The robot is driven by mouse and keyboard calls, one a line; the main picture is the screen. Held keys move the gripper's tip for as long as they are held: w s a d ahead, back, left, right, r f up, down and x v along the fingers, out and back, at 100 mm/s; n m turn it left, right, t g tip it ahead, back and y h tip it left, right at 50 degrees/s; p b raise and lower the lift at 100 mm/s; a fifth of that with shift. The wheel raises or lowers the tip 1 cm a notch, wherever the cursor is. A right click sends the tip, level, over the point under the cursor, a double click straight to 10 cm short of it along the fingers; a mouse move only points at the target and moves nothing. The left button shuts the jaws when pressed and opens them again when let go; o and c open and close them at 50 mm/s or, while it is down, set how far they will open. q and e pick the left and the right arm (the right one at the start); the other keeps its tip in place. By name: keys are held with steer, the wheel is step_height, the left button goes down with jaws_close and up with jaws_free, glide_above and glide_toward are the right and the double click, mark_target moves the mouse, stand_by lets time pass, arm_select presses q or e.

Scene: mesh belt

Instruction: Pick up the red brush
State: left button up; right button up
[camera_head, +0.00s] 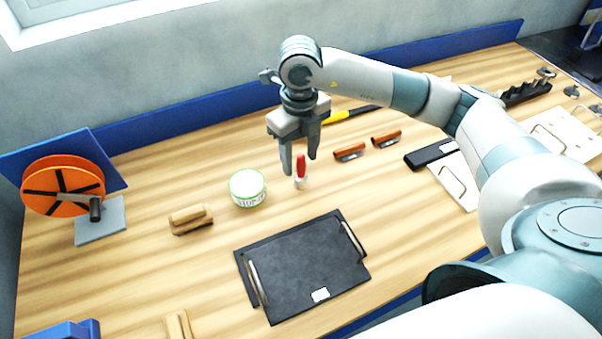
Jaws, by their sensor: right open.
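The red brush (301,167) stands upright on the wooden table in the middle of the head view, with a red upper part and a white lower part. My right gripper (299,166) points down at the brush, its two fingers spread. The brush shows between the fingertips, nearer the right one. I cannot tell whether a finger touches it. The jaws are open. My left gripper is out of view.
A white tub (247,187) with a green rim stands left of the brush. A black tray (303,268) with metal handles lies in front. Two brown-handled tools (349,152) lie to the right, a wooden block (190,218) and orange wheel (62,186) to the left.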

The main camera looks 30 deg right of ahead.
mark_target(301, 171)
steer(key=shift+s+f+p, duration=0.15)
steer(key=shift+f+p, duration=0.1)
steer(key=shift+p, duration=0.05)
step_height(301, 171, down, 3)
steer(key=shift+s+p, duration=0.15)
steer(key=shift+p, duration=0.65)
steer(key=shift+f, duration=0.6)
steer(key=c, duration=1.1)
